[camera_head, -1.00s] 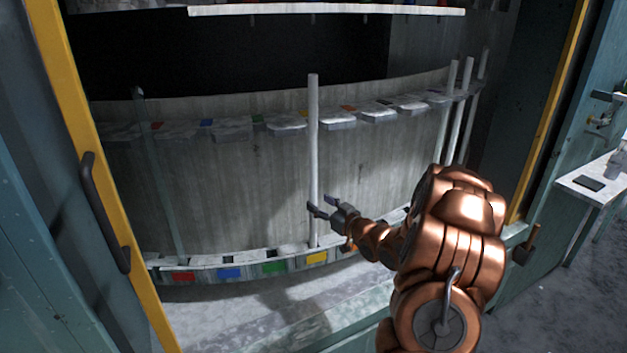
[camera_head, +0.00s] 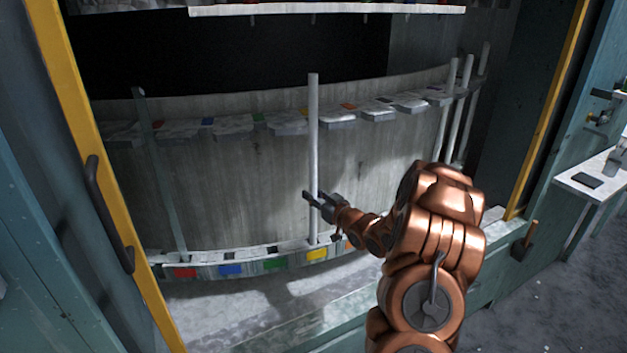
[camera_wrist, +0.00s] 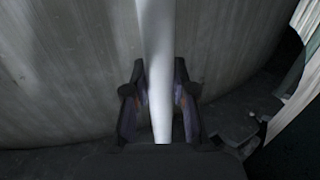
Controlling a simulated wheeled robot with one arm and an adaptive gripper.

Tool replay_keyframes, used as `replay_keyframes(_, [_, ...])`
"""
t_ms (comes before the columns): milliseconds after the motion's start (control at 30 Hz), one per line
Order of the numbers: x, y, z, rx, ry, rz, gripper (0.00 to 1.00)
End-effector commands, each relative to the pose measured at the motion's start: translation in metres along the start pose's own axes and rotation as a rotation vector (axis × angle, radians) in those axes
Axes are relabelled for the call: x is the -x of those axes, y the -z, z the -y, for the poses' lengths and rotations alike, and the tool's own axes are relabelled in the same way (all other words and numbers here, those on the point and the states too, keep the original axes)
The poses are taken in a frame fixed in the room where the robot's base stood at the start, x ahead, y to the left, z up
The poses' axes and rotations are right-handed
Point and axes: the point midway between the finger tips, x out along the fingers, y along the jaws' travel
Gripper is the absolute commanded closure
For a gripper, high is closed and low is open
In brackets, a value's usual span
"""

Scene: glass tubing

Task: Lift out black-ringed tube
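A tall pale tube (camera_head: 313,130) stands upright in the middle of the curved rack, its foot by the yellow-marked slot. It also fills the middle of the wrist view (camera_wrist: 157,60). I cannot make out a black ring on it. My gripper (camera_head: 312,198) is at the tube's lower half, with a finger on each side. In the wrist view my gripper (camera_wrist: 159,85) shows narrow gaps between fingers and tube, so it looks open around it. A greenish clear tube (camera_head: 160,170) stands at the left. Several pale tubes (camera_head: 445,115) stand at the right.
The rack's lower ledge (camera_head: 205,257) carries coloured squares; an upper ledge (camera_head: 290,127) runs behind the tubes. A white shelf (camera_head: 330,8) hangs above. Yellow-edged doors with a dark handle (camera_head: 108,213) flank the opening. A side table (camera_head: 590,178) stands at right.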

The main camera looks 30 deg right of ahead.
Motion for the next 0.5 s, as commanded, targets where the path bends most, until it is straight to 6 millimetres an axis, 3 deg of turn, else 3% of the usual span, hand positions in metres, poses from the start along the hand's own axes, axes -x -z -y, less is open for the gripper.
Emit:
replay_keyframes(200, [0.0001,-0.0001,-0.0001,0.0,0.0,0.0,1.0])
replay_keyframes(500, [0.0001,0.0,0.0,0.0,0.0,0.0,1.0])
